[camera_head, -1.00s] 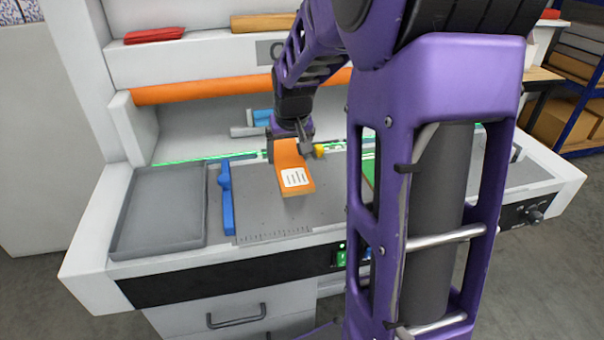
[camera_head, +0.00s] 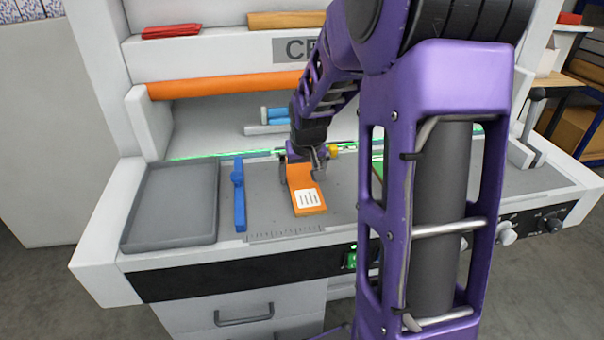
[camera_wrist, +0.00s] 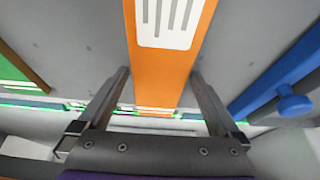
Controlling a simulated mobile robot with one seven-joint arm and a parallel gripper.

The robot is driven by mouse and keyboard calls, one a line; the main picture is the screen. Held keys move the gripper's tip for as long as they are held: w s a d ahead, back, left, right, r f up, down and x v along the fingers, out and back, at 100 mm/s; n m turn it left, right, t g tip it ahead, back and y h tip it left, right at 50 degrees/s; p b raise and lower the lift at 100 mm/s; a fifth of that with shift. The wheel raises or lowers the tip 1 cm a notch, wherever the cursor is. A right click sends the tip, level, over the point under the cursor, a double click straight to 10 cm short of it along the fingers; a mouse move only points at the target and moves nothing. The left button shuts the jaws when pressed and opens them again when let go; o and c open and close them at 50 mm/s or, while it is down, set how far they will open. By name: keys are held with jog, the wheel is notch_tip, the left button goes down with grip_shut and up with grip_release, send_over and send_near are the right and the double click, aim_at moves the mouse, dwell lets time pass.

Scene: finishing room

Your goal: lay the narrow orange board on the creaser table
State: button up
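The narrow orange board (camera_head: 307,185) with a white label lies flat on the grey bed of the creaser table (camera_head: 270,205), its near end behind the ruler scale. In the wrist view the board (camera_wrist: 160,72) runs between my fingers, label towards the top. My gripper (camera_head: 303,172) is low over the board's far part. In the wrist view my gripper's fingers (camera_wrist: 160,75) stand one on each side of the board, apart, with narrow gaps beside its edges. The board's far end is partly hidden by my gripper.
A blue bar (camera_head: 239,200) stands left of the board, beside an empty grey tray (camera_head: 168,240). A green board (camera_wrist: 18,75) lies on the other side, mostly behind my arm in the head view. An orange roller (camera_head: 220,86) spans the machine above. Bare bed lies between bar and board.

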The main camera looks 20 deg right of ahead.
jog(key=shift+r, duration=0.5)
jog(key=p+v, duration=0.2)
jog(key=v, duration=0.9)
jog(key=shift+s+r, duration=0.15)
jog(key=shift+r, duration=0.05)
jog(key=shift+a, duration=0.1)
